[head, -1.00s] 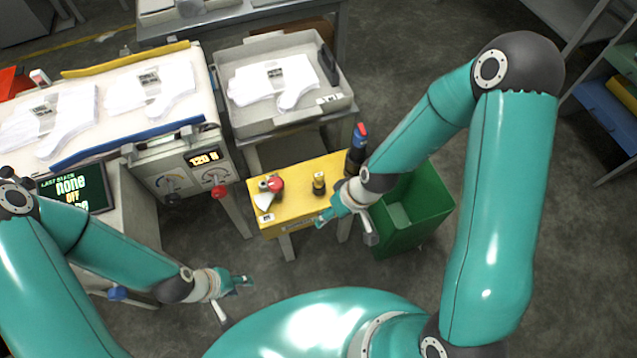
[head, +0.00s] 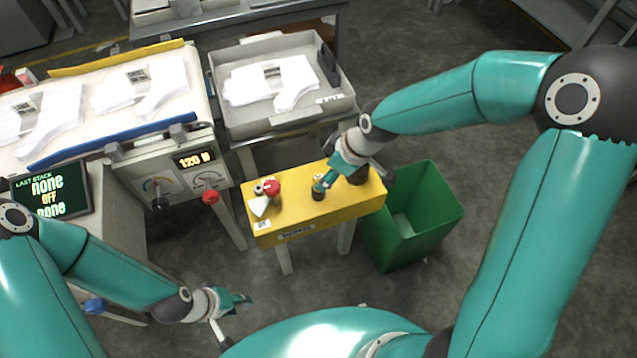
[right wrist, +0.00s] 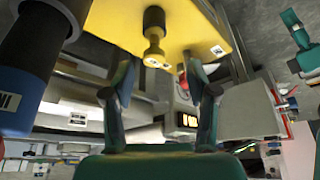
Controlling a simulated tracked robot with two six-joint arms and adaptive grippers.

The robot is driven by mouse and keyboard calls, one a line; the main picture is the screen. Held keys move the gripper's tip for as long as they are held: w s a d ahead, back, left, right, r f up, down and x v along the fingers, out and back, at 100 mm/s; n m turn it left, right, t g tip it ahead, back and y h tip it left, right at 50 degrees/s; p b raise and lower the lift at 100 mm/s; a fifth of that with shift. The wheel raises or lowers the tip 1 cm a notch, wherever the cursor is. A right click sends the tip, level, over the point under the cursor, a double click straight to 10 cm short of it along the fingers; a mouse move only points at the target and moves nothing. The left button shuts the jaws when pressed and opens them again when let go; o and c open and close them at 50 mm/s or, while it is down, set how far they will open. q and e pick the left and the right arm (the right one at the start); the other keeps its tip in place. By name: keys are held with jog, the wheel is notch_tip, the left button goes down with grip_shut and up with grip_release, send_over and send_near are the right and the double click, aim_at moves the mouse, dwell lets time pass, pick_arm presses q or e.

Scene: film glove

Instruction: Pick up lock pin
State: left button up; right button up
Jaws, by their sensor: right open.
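The lock pin looks to be the small piece with a black knob and brass-coloured neck (right wrist: 154,38) on the yellow stand (head: 290,224). In the head view only a little of this pin (head: 318,196) shows under my right gripper (head: 322,184). In the right wrist view my right gripper (right wrist: 163,80) is open, its two fingers apart and nothing between them. The pin lies just beyond the fingertips, roughly in line with the gap; no contact shows. My left gripper (head: 241,298) is low at the left, away from the stand, its jaws too small to read.
A red-knobbed part (head: 271,188) sits on the stand's left end. A dark cylinder with a blue band (right wrist: 25,85) stands close beside the pin. A green bin (head: 425,232) is right of the stand. A grey tray of white gloves (head: 270,84) is behind it.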

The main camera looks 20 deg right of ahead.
jog(key=shift+w+x, duration=0.2)
jog(key=shift+x, duration=1.7)
jog(key=shift+w+x, duration=0.2)
jog(key=shift+x, duration=1.7)
jog(key=shift+d, duration=0.2)
jog(key=c, duration=1)
jog(key=shift+r, duration=0.1)
jog(key=shift+c, duration=0.2)
